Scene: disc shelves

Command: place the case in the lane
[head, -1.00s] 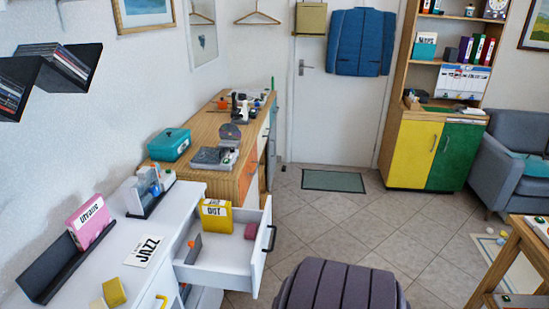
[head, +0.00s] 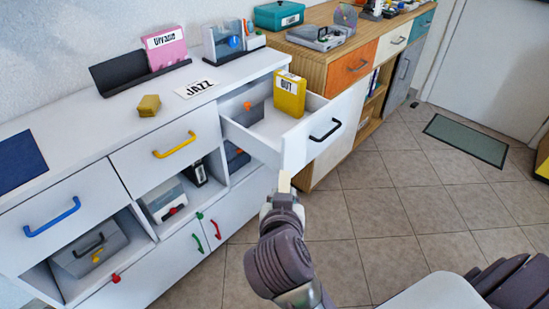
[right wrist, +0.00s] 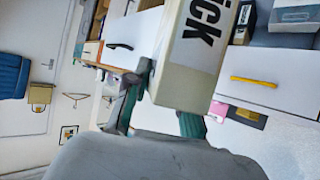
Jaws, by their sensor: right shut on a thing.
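My right gripper (head: 283,197) is shut on a cream case (head: 284,181), held in front of the open drawer. The rest of the holder looks empty. A white "JAZZ" card (head: 195,88) lies in front of it. I cannot tell which lane is meant. My left gripper is not in view.
The open white drawer (head: 292,146) juts out and holds a yellow case (head: 289,93) and a grey box. A small yellow block (head: 149,105) lies on the dresser (head: 75,125).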

